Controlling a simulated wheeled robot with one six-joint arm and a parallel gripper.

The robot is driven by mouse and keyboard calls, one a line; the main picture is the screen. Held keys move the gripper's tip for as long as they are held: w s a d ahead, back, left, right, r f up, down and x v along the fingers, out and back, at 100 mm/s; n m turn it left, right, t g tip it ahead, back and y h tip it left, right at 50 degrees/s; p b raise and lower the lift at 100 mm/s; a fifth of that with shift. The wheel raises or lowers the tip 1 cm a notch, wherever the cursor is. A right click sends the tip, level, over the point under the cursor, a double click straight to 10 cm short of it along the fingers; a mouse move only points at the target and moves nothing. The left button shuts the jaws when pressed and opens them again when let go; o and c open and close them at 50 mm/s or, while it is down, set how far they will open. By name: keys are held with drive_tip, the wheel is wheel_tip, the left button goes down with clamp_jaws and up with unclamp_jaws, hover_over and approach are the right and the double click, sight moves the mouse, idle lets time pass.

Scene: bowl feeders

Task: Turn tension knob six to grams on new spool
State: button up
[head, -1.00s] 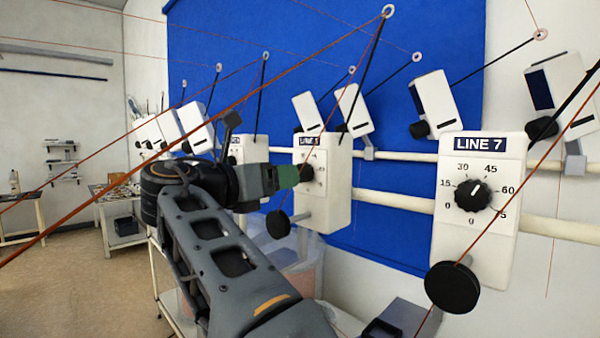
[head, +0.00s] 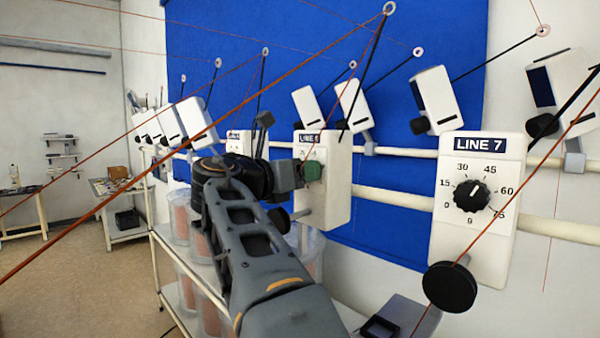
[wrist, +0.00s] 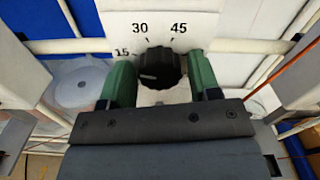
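The tension box labelled LINE 6 (head: 338,195) hangs on the white rails in the middle of the head view. My gripper (head: 312,172) is at its front face and hides its dial in that view. In the wrist view, the black tension knob (wrist: 162,68) lies between the two green fingers of my gripper (wrist: 160,78). The fingers are apart, one close on each side of the knob; firm contact cannot be made out. The numbers 15, 30 and 45 show above the knob. Its white pointer mark is at its left, slightly low. The 60 and 75 are hidden.
The LINE 7 box (head: 475,225) with its own knob (head: 471,196) and black disc (head: 450,287) stands at the right. Thin copper wires cross before my arm. A white cart (head: 165,262) with clear containers stands below the boxes.

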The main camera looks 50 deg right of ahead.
drive_tip(key=c, duration=0.7)
drive_tip(key=shift+m, duration=0.3)
